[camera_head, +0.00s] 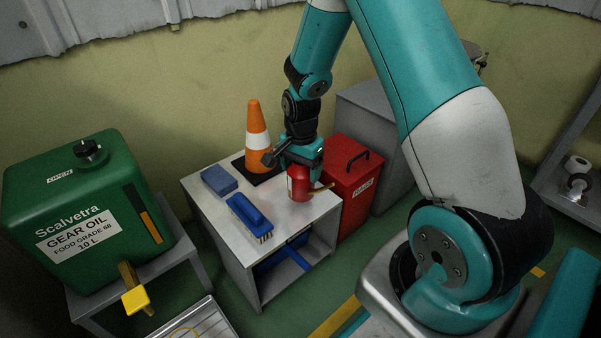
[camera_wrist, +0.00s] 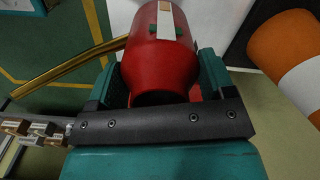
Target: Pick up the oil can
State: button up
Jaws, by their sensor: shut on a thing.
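The oil can is red with a brass spout and a pale label. In the head view the oil can (camera_head: 298,185) is upright at the right part of the grey cabinet top (camera_head: 305,212). My gripper (camera_head: 300,160) is above it and around its upper part. In the wrist view the oil can (camera_wrist: 162,55) sits between the two teal fingers of my gripper (camera_wrist: 160,85), which are shut on it. Its brass spout (camera_wrist: 70,68) points to the left there. I cannot tell whether its base touches the cabinet top.
An orange and white cone (camera_head: 257,140) stands behind the can, left of my gripper. A blue sponge (camera_head: 219,181) and a blue brush (camera_head: 250,215) lie on the cabinet's left part. A red bin (camera_head: 352,185) is to the right. A green gear oil tank (camera_head: 85,205) stands at far left.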

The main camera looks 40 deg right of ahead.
notch_tip(320, 180, up, 17)
jog(key=p, duration=0.7)
jog(key=shift+r, duration=0.15)
